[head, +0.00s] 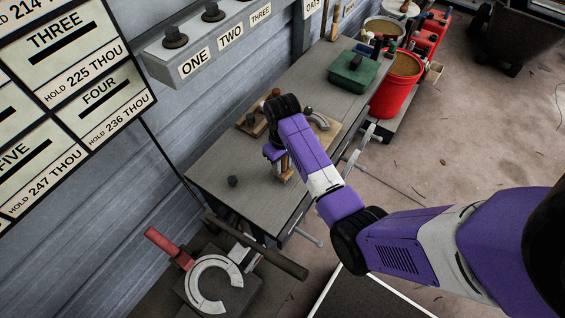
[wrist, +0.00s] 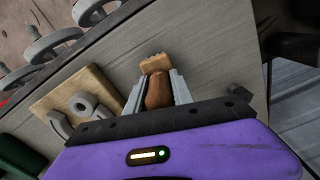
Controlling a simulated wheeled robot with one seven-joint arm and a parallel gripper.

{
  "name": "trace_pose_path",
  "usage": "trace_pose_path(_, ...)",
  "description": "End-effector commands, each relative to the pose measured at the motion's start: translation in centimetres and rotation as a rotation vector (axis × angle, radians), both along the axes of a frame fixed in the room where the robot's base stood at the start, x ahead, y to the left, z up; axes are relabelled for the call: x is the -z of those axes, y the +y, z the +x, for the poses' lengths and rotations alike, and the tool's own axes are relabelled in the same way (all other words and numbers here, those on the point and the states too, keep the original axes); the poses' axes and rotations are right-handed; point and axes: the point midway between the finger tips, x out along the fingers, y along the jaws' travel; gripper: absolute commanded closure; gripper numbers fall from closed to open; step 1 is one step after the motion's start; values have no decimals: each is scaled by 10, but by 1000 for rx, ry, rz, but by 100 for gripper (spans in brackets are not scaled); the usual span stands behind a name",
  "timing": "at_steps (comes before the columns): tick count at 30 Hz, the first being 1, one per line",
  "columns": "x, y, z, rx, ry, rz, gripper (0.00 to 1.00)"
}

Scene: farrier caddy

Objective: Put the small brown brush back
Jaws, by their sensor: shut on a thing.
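The small brown brush (wrist: 158,92) is between the two grey fingers of my gripper (wrist: 158,90) in the wrist view. Its rounded brown handle is gripped and its tan bristle end (wrist: 155,63) points away from the palm. In the head view my gripper (head: 280,165) is over the grey bench top, and a tan bit of the brush (head: 287,175) shows below it. My arm hides most of the brush there. I cannot tell whether the bristles touch the bench.
A wooden board with a grey curved piece (head: 320,122) lies beside my gripper. A small dark object (head: 233,181) sits on the bench's near part. A green box (head: 353,73) and red bucket (head: 397,85) stand farther back. Bare bench (head: 240,205) is free near the front.

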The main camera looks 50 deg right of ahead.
Motion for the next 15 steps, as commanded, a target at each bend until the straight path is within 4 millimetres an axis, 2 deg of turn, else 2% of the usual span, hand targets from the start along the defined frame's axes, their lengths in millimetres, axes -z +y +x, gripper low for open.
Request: trace_pose_path(15, 3, 0, 0, 0, 0, 0, 100)
